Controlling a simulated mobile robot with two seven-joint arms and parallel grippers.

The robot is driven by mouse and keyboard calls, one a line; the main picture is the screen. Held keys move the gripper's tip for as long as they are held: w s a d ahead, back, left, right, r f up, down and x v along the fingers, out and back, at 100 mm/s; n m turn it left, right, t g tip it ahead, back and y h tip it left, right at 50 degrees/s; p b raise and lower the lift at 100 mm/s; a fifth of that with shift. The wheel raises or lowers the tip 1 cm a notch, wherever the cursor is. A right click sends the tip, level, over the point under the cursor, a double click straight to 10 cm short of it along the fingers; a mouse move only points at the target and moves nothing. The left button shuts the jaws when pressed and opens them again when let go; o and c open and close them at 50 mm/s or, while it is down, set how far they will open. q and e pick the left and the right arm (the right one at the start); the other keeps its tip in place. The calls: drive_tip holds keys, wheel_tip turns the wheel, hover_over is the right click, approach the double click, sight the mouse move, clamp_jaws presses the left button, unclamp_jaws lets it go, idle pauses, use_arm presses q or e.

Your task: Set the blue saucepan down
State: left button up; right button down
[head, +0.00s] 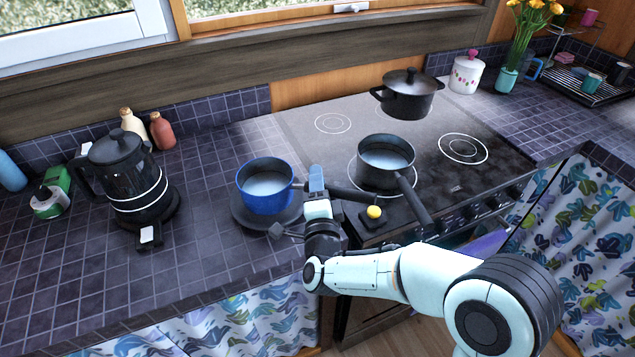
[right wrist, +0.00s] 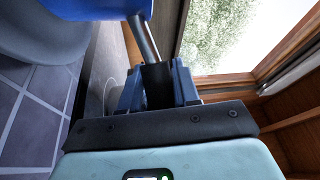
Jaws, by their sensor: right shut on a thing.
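The blue saucepan (head: 264,200) is upright on the left side of the stove, over a dark round mat (head: 243,222) on the tiled counter. I cannot tell whether its base touches the mat. It looks pale inside. My right gripper (head: 317,190) is shut on its handle, and the dark handle end (head: 350,195) sticks out to the right. In the right wrist view the handle (right wrist: 147,40) runs between the fingers (right wrist: 155,88) to the pan's blue side (right wrist: 80,6). My left gripper is not in view.
A grey saucepan (head: 385,165) stands on the stove (head: 300,125), with a black lidded pot (head: 408,98) behind it. A black kettle (head: 125,175) stands left on a round base. A small yellow ball-topped thing (head: 374,212) is by the stove's front. Counter between kettle and mat is clear.

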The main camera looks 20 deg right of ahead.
drive_tip(key=c, duration=0.8)
unclamp_jaws()
drive_tip(key=shift+f, duration=0.1)
drive_tip(key=b+v, duration=0.1)
drive_tip(key=v, duration=1.1)
